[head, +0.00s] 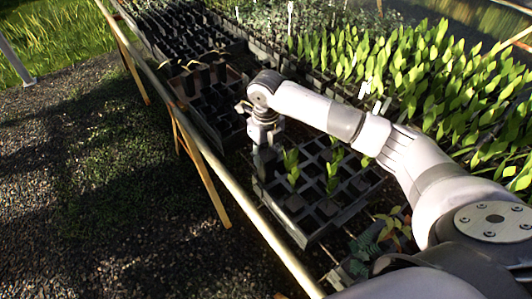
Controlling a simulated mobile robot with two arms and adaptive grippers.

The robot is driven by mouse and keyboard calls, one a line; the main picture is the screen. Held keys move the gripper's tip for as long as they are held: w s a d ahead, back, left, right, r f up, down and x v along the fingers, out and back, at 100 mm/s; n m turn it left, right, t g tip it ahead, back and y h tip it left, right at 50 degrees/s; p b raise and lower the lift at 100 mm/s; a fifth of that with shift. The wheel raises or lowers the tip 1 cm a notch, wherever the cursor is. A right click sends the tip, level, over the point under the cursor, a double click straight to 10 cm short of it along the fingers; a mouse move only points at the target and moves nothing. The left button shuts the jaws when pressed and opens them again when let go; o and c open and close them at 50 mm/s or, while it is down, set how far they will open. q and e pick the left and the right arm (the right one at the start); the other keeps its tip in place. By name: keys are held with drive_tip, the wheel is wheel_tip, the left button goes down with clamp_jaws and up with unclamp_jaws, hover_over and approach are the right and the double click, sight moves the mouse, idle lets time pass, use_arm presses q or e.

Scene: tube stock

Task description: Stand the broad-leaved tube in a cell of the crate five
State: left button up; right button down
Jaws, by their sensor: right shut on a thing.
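The near crate (322,236) is a dark tray of square cells, below and to the right of my right gripper. My right gripper (264,148) points down over its far left corner. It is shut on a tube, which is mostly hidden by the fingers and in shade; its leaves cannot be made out. A bright green broad-leaved plant (291,168) shows just right of the gripper, over the crate's cells. Another green plant (333,172) stands farther right in the crate. I cannot read which crate is number five. My left gripper is not in view.
Another dark crate (212,112) with some tubes lies to the left, behind the gripper. Dense leafy plants (430,75) fill the bench at the back right. A pale bench rail (240,210) runs along the left edge. Low plants (385,232) sit at the front right.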

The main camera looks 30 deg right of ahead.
drive_tip(key=shift+f+b, duration=2.7)
drive_tip(key=shift+f, duration=0.85)
drive_tip(key=shift+f, duration=0.25)
drive_tip(key=c, duration=0.9)
unclamp_jaws()
wheel_tip(320, 180, up, 12)
